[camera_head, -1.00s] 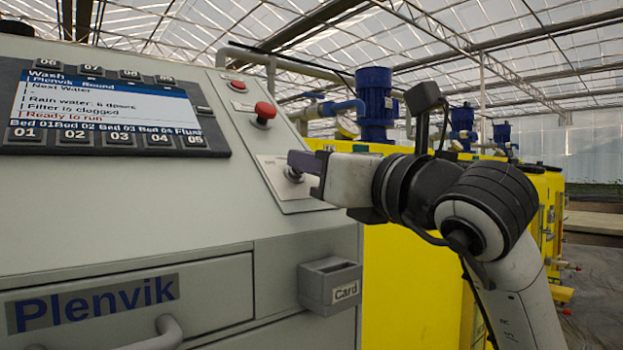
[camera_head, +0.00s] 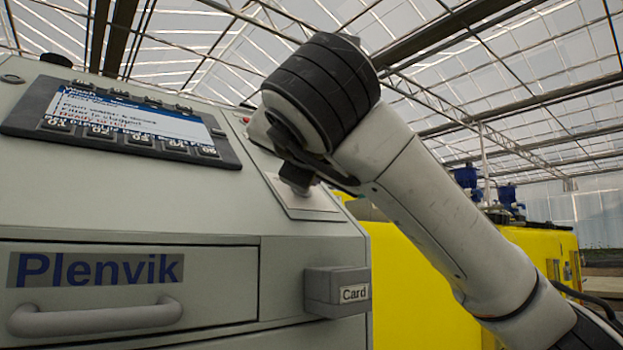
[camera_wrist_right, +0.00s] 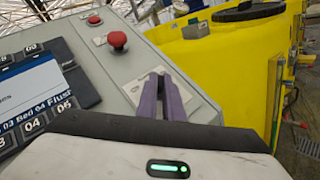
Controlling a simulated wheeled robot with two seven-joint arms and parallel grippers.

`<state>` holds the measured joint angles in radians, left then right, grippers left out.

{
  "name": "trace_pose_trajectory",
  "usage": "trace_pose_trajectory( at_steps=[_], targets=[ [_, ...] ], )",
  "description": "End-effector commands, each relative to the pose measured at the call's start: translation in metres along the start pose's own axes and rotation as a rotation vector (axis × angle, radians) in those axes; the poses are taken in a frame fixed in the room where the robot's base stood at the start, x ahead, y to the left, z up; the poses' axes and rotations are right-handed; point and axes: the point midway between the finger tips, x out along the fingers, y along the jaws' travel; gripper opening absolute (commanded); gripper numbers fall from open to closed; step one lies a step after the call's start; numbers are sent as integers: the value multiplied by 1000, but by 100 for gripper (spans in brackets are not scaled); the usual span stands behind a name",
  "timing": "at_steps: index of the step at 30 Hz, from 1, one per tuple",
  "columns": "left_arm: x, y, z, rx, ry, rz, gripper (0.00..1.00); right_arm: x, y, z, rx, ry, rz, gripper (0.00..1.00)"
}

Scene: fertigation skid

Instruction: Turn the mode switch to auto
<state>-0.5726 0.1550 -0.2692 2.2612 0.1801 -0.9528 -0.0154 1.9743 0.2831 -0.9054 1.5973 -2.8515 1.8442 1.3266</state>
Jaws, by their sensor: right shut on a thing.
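The mode switch sits on a pale plate (camera_head: 310,205) on the sloping panel of the grey cabinet; the plate also shows in the right wrist view (camera_wrist_right: 127,91). The two purple fingers of my right gripper (camera_wrist_right: 160,76) are nearly together over this plate, shut on the switch knob. In the head view my right arm covers most of the gripper and the switch. My left gripper is in neither view.
A red mushroom button (camera_wrist_right: 117,40) stands up just above the switch plate. A screen with numbered keys (camera_head: 120,115) is to the left. A card box (camera_head: 337,291) and a drawer handle (camera_head: 95,318) stick out below. Yellow tanks (camera_head: 415,290) stand behind.

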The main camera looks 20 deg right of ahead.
Motion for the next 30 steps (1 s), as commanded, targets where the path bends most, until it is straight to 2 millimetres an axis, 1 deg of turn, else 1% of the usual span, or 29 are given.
trace_pose_trajectory(
  at_steps=[1,16,17,18,20,30],
  targets=[
    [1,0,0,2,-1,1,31,1,0,-7,-3,14,-11,0],
    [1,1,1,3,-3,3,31,1,0,-8,5,17,-26,0],
    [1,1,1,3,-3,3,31,1,0,-8,5,18,-26,10],
    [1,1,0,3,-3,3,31,1,0,-8,5,18,-26,17],
    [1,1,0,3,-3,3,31,1,0,-8,5,17,-26,26],
    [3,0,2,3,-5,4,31,-2,0,-4,9,9,-22,26]
  ],
)
